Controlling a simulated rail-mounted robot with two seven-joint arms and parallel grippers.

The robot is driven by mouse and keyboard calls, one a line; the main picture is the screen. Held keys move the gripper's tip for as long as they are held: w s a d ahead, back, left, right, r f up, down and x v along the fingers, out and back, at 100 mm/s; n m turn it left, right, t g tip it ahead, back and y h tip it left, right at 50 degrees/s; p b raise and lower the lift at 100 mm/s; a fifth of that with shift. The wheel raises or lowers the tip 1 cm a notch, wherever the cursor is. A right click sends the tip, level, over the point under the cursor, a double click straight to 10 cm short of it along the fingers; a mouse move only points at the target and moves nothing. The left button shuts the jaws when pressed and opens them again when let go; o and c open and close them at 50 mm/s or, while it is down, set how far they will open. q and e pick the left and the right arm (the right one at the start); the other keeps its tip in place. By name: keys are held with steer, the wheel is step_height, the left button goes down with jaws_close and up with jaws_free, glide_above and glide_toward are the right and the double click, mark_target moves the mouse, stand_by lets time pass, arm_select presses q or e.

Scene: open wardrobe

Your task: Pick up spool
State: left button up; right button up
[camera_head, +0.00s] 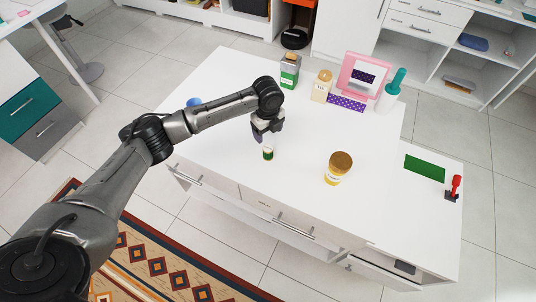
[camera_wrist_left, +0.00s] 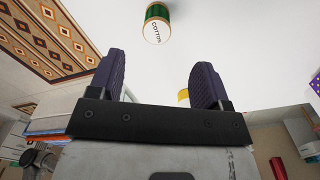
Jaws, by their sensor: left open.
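The spool (camera_head: 268,153) is small, with green thread and pale ends, and stands on the white table top. In the left wrist view the spool (camera_wrist_left: 157,24) shows beyond the fingertips, with a white end marked "COTTON" facing the camera. My left gripper (camera_head: 266,136) is just above and behind the spool in the head view. In the left wrist view its two dark fingers (camera_wrist_left: 157,75) are apart with nothing between them. The spool is not between the fingers. My right gripper does not show.
A jar with a brown lid (camera_head: 338,168) stands right of the spool on the table (camera_head: 220,75). A green box (camera_head: 290,72), a cream bottle (camera_head: 322,86), a pink-framed mirror (camera_head: 362,74) and a teal-topped bottle (camera_head: 391,90) stand at the back. The table between spool and jar is clear.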

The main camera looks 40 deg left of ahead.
mark_target(268, 148)
arm_select(q)
steer(key=shift+f+b, duration=0.4)
steer(key=shift+f, duration=2)
steer(key=f, duration=0.1)
steer(key=f+b, duration=0.1)
steer(key=f, duration=0.2)
steer(key=shift+s+d+f, duration=0.15)
steer(key=shift+s+d, duration=0.1)
steer(key=shift+d, duration=0.1)
steer(key=shift+f, duration=0.4)
steer(key=c, duration=1)
